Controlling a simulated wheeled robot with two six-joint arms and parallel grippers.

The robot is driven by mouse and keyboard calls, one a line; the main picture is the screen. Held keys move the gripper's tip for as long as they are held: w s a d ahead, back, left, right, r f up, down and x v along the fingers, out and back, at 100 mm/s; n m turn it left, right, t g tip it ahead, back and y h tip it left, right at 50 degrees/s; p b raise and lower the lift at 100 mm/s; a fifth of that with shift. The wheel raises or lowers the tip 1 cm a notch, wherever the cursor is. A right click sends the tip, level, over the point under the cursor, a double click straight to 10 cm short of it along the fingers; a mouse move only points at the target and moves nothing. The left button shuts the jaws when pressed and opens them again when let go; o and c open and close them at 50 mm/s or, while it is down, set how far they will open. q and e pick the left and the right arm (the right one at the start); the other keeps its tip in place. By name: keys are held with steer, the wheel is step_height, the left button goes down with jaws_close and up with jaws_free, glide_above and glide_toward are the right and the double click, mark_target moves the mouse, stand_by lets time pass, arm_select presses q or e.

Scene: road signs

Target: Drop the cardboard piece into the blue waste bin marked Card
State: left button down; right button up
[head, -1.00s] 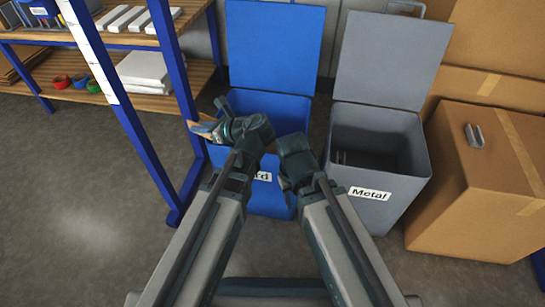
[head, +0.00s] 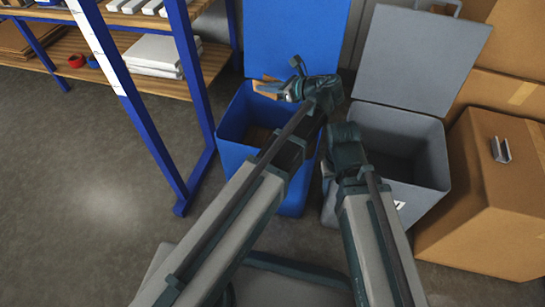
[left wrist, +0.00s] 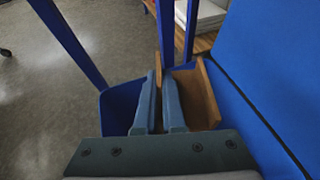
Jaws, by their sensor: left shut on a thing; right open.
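The brown cardboard piece (head: 268,87) is held over the back part of the open blue bin (head: 235,158), near its raised lid. My left gripper (head: 283,90) is shut on the piece. In the left wrist view, one panel of the cardboard (left wrist: 203,92) stands to the right of the left gripper's fingers (left wrist: 161,105), and a thin edge shows between them. The bin's Card label is hidden behind my left arm. My right gripper (head: 345,150) is open and empty, between the blue bin and the grey bin; its fingertips are hard to see.
The grey bin (head: 425,140) with its lid up stands right of the blue bin. Large cardboard boxes (head: 480,200) stand further right. A blue-framed shelf (head: 170,75) is at the left, one post close to the blue bin. The left floor is clear.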

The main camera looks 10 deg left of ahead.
arm_select(q)
step_height(320, 180, down, 6)
steer(key=b, duration=0.5)
steer(key=shift+r, duration=0.15)
arm_select(e)
step_height(320, 180, down, 6)
steer(key=shift+r, duration=0.1)
arm_select(q)
steer(key=c, duration=0.9)
jaws_free()
steer(key=shift+c, duration=0.2)
